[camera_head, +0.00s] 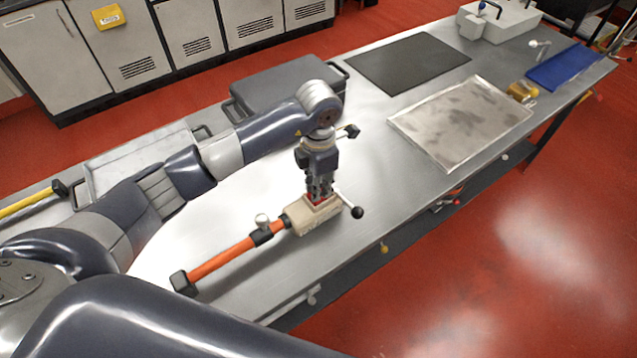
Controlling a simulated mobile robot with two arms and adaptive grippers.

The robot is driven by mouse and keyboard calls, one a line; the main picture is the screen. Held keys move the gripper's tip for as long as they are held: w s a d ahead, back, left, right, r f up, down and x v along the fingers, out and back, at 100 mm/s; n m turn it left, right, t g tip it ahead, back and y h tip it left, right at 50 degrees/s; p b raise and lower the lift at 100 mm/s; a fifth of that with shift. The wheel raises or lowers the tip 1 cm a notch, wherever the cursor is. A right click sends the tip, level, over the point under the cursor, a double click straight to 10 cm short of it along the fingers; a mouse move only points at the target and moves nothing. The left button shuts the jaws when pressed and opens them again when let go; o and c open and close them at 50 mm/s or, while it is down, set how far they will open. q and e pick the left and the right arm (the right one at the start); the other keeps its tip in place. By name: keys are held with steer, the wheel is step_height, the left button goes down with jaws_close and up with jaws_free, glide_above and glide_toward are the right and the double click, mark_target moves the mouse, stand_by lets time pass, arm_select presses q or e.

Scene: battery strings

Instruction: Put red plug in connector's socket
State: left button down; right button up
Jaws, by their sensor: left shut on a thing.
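My left gripper (320,192) points straight down over the beige connector (306,222) on the metal table. It is shut on the red plug (317,200), which shows only as small red patches between and below the fingertips. The plug is at the top of the connector, where the socket would be. The fingers hide the socket, so I cannot tell how deep the plug sits. An orange bar (222,259) with black ends runs from the connector to the lower left. My right gripper is not in view.
A black-knobbed lever (356,212) stands out right of the connector. A dark grey case (270,88) lies behind my arm. A black mat (408,62) and a worn metal sheet (462,122) lie farther right. The table's front edge is close to the connector.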

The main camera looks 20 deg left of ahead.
arm_select(q)
steer(key=c, duration=1.5)
jaws_free()
steer(key=shift+f, duration=0.1)
steer(key=shift+c, duration=0.2)
steer(key=shift+r, duration=0.25)
steer(key=shift+w+r, duration=0.1)
steer(key=shift+r, duration=0.25)
step_height(320, 180, up, 11)
steer(key=b, duration=0.2)
